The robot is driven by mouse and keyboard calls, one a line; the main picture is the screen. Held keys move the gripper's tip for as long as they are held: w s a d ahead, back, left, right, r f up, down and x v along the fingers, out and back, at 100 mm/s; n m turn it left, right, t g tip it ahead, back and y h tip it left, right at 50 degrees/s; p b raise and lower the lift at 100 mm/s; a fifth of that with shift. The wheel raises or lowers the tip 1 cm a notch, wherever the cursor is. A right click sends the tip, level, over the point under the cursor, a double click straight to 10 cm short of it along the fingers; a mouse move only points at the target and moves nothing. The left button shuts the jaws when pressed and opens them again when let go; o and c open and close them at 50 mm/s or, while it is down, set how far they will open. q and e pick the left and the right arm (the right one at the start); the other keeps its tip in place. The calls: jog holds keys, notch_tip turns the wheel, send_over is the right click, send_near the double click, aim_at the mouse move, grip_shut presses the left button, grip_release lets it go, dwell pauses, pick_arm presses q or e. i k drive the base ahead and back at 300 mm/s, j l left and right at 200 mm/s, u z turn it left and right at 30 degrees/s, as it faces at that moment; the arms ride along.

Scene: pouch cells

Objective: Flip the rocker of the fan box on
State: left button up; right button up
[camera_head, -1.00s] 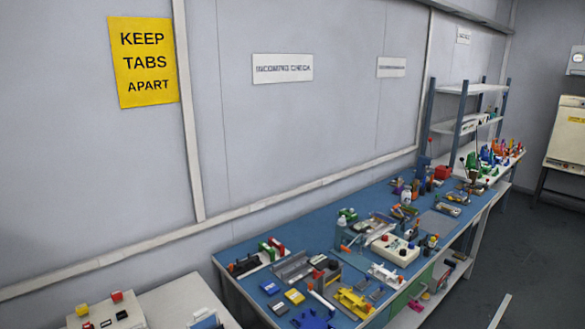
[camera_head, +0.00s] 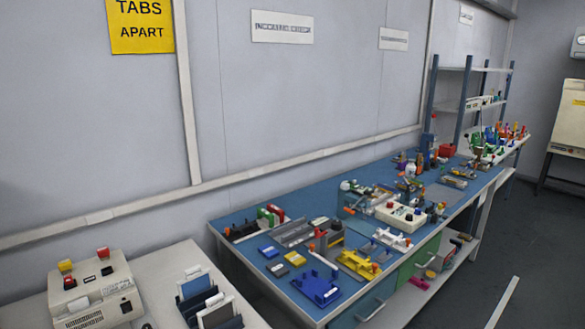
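I cannot tell for sure which box is the fan box. A beige box (camera_head: 92,292) stands on the white table at the lower left, with red and yellow buttons on top and small dark parts that may be switches. A smaller off-white box (camera_head: 401,217) with small coloured parts lies on the blue bench. A grey box (camera_head: 578,42) hangs on the wall at the far right edge. Any rocker is too small to read. Neither of my grippers is in view.
The blue-topped bench (camera_head: 244,216) carries many small tools and fixtures, including a blue fixture (camera_head: 317,288). A shelf (camera_head: 470,106) stands farther back. Open dark floor (camera_head: 545,270) lies at the right.

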aim_at(126, 308)
jog(key=u, duration=1.25)
